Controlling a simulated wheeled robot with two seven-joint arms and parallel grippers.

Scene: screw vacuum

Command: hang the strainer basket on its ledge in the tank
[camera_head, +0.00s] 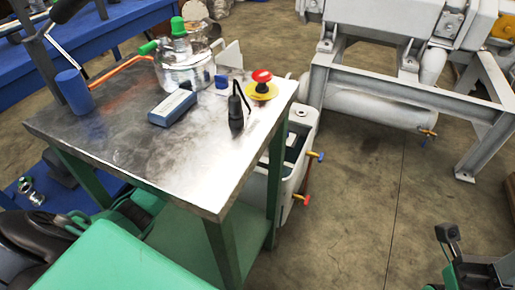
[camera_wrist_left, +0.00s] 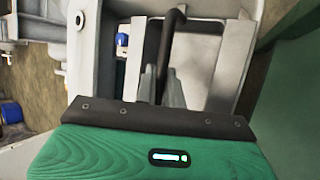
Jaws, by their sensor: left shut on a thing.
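The pale tank (camera_head: 301,128) stands low beside the table's right side, with a blue and a red valve on it. Its dark opening partly shows in the head view. In the left wrist view the tank's light rim (camera_wrist_left: 88,45) fills much of the background. My left gripper (camera_wrist_left: 160,88) is shut on a dark bent rod (camera_wrist_left: 168,45), which looks like the strainer basket's handle, in front of the tank opening. The basket's body and the ledge cannot be made out. In the head view my left fingers are hidden. My right gripper (camera_head: 448,236) is at the lower right; its jaw gap is unclear.
A metal-topped table (camera_head: 110,145) carries a blue cup (camera_head: 74,92), a blue-grey box (camera_head: 172,107), a glass vessel (camera_head: 185,66), a black device (camera_head: 236,112) and a red-and-yellow stop button (camera_head: 262,83). A grey machine frame (camera_head: 380,78) stands right of the tank. Floor between is clear.

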